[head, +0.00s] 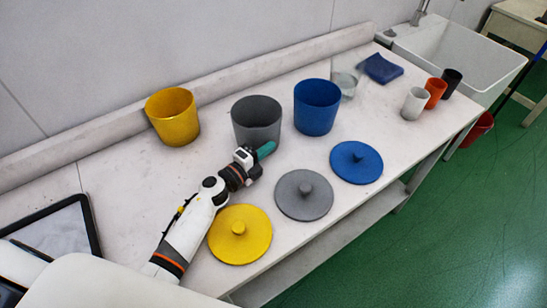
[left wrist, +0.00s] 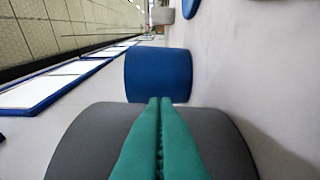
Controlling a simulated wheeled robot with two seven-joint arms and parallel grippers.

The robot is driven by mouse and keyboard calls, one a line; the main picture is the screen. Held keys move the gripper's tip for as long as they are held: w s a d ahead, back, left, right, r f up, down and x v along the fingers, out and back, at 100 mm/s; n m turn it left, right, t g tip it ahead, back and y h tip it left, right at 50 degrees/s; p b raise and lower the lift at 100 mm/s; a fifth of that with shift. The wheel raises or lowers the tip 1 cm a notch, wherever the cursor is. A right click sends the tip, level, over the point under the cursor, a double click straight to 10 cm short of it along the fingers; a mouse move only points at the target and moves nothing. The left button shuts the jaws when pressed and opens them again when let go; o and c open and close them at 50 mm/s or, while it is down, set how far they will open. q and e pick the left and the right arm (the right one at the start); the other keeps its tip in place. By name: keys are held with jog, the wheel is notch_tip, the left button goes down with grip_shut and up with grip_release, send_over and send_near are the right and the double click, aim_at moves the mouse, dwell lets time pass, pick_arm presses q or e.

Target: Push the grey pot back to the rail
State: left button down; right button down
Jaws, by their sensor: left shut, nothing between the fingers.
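The grey pot (head: 257,116) stands upright and open-topped on the white bench, between the yellow and blue pots. The pale rail (head: 235,80) runs along the wall behind it; bare bench shows between them. My left gripper (head: 265,150) has its teal fingers shut and empty, at the front side of the grey pot near its base. In the left wrist view the closed fingers (left wrist: 160,115) lie across the grey pot (left wrist: 215,130), hiding its middle. Whether they touch it I cannot tell. My right gripper is in neither view.
The yellow pot (head: 172,118) is left, close to the rail; the blue pot (head: 317,108) is close on the right. Yellow (head: 240,234), grey (head: 303,195) and blue (head: 356,162) lids lie in front. A clear beaker (head: 344,84) stands beyond the blue pot.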

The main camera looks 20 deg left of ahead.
aim_at(234, 115)
pick_arm(q)
jog(key=w+a+b, duration=0.2)
jog(key=w+a, duration=0.1)
jog(key=a, duration=0.1)
jog(key=w+a+b, duration=0.3)
jog(key=w+a, duration=0.1)
jog(key=a, duration=0.1)
jog(key=w+a+b, duration=0.2)
jog(key=w+a, duration=0.2)
jog(key=a, duration=0.1)
jog(key=shift+f+b, duration=0.2)
jog(key=shift+b, duration=0.2)
jog(key=shift+a+r, duration=0.1)
jog(key=shift+a, duration=0.05)
jog(key=shift+r, duration=0.1)
jog(key=shift+s+a, duration=0.1)
jog(key=shift+s, duration=0.25)
jog(key=b+v, duration=0.1)
jog(key=v, duration=1)
jog(key=shift+s, duration=0.15)
jog(key=shift+r, duration=0.1)
